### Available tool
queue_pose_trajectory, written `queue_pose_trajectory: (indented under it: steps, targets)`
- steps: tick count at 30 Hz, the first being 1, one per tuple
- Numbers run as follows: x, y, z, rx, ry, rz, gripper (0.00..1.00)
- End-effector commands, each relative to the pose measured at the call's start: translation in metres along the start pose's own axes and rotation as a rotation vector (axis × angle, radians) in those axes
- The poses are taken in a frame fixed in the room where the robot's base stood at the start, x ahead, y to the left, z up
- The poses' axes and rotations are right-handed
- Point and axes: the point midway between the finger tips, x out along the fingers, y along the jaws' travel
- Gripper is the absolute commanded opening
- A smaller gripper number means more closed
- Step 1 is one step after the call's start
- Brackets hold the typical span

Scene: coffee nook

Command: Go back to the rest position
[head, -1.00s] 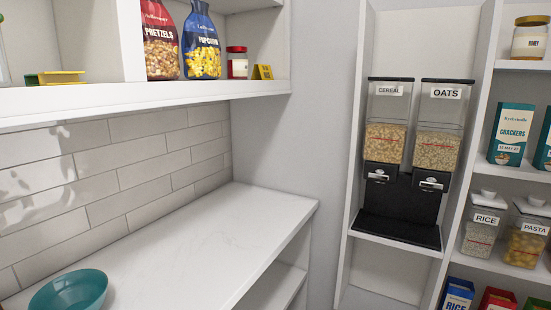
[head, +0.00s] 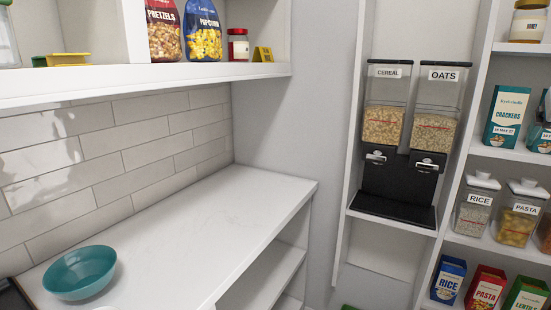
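My gripper is not clearly in view in the head view. A dark shape at the lower left edge is too cut off to tell what it is. A teal bowl (head: 80,272) sits upright on the white counter (head: 190,225) at the lower left, and it looks empty. The cereal and oats dispenser (head: 398,185) stands in its alcove at the right, with the cereal bin (head: 384,125) and the oats bin (head: 434,132) both part full.
The counter right of the bowl is clear. A wall shelf (head: 200,72) above it holds pretzel and popcorn bags, a jar and a yellow item. Shelves at the right hold crackers (head: 507,115), rice (head: 474,208) and pasta (head: 520,215) containers, and several boxes below.

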Motion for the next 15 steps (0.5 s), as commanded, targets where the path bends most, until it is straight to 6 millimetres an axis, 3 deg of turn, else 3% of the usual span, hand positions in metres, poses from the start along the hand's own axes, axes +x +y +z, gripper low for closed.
queue_pose_trajectory:
  steps: [1,5,9,12,15]
  targets:
    - [0.002,-0.018,0.035,-0.039,-0.088,-0.037,0.86]
    - [-0.005,-0.059,0.127,-0.157,-0.325,-0.137,0.86]
    - [-0.028,-0.092,0.226,-0.319,-0.553,-0.252,0.86]
    - [-0.047,-0.106,0.283,-0.433,-0.666,-0.325,0.86]
    - [-0.057,-0.115,0.309,-0.503,-0.685,-0.37,0.86]
